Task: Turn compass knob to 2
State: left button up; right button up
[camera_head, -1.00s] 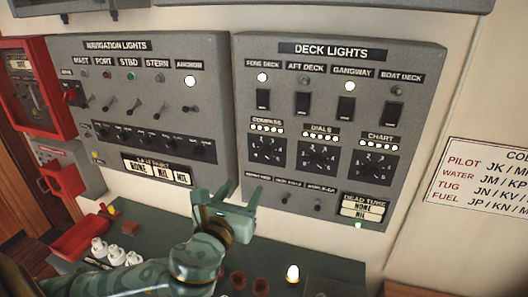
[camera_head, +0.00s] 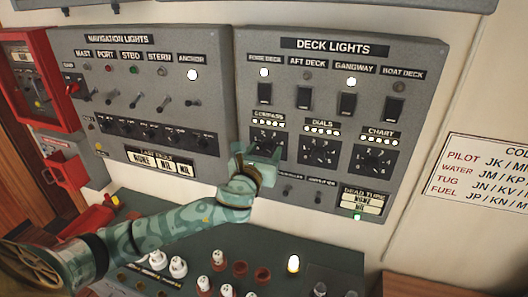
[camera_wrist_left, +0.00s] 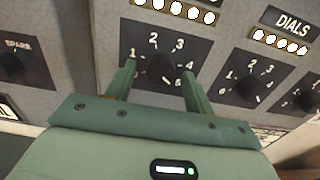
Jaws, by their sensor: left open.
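The compass knob (camera_wrist_left: 161,68) is a black round knob on a dark square dial plate with white numbers, on the grey deck lights panel (camera_head: 420,110). In the head view its dial (camera_head: 268,142) is partly hidden behind my left gripper (camera_head: 255,160). In the left wrist view the open fingers of my left gripper (camera_wrist_left: 157,85) stand on either side of the knob, apart from it as far as I can tell. The knob's pointer is too dark to read. My right gripper is not in view.
The dials knob (camera_wrist_left: 249,88) sits right of the compass dial, with the chart knob (camera_head: 372,159) farther right. Small toggles (camera_head: 288,190) are below. A green console top (camera_head: 200,235) with white and red caps lies under my left arm. A red box (camera_head: 38,85) is at the left.

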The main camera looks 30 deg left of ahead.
pick_arm(q)
jog(key=c, duration=1)
jog(key=shift+o, duration=0.2)
